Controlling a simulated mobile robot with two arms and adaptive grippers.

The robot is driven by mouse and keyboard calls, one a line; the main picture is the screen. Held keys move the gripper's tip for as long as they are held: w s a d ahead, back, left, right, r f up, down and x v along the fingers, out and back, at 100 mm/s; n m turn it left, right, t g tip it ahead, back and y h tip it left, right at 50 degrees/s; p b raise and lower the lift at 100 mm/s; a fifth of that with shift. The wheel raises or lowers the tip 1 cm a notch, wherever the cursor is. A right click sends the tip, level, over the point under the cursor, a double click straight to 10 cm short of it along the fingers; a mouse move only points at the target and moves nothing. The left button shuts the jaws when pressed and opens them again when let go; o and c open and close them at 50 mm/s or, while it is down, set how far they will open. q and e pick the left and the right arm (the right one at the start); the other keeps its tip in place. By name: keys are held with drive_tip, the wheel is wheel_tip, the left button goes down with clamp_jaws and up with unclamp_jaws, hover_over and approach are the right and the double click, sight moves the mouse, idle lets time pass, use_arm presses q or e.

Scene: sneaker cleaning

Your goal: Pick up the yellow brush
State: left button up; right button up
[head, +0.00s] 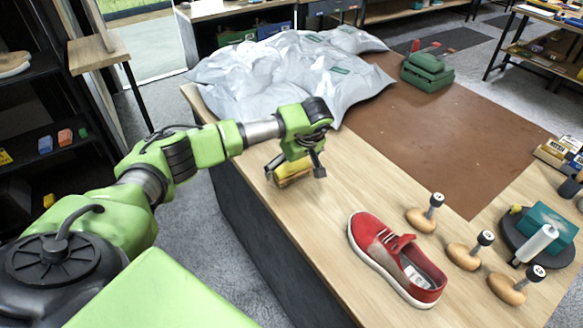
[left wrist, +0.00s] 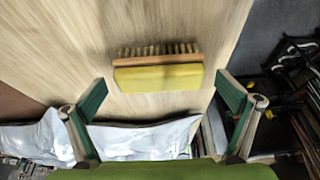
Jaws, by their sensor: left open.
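The yellow brush (head: 291,170) lies on the wooden table near its left edge in the head view. In the left wrist view the brush (left wrist: 158,77) shows a yellow body, a thin wooden strip and a row of bristles along the far side. My left gripper (head: 296,172) is at the brush, its fingers spread to either side of it in the head view. In the left wrist view the open fingers (left wrist: 165,95) stand wide apart, with the brush between and beyond their tips, not gripped. My right gripper is not in view.
A red sneaker (head: 395,258) stands on the table, with several wooden-handled tools (head: 462,256) beside it. Grey plastic bags (head: 290,75) are piled behind my left gripper. A brown mat (head: 455,125) and a green toolbox (head: 427,72) lie further right. The table between brush and sneaker is clear.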

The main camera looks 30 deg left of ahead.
use_arm(q)
drive_tip(key=shift+w+f, duration=0.1)
drive_tip(key=shift+f, duration=0.1)
drive_tip(key=c, duration=1.2)
drive_tip(key=shift+r, duration=0.15)
drive_tip(key=shift+a+r, duration=0.1)
drive_tip(key=shift+r, duration=0.1)
wheel_tip(320, 180, up, 2)
drive_tip(key=shift+r+b, duration=0.1)
drive_tip(key=shift+b, duration=0.4)
drive_tip(key=s+d+r+b, duration=0.1)
drive_tip(key=s+d+r, duration=0.1)
drive_tip(key=s+r, duration=0.1)
drive_tip(key=s+d+r+b, duration=0.1)
drive_tip(key=s+d+r, duration=0.2)
drive_tip(key=s, duration=0.2)
drive_tip(key=s+d+r+b, duration=0.1)
drive_tip(key=s+d+r, duration=0.1)
drive_tip(key=s+r, duration=0.2)
drive_tip(key=shift+d+r+b, duration=0.1)
drive_tip(key=shift+d+b, duration=0.25)
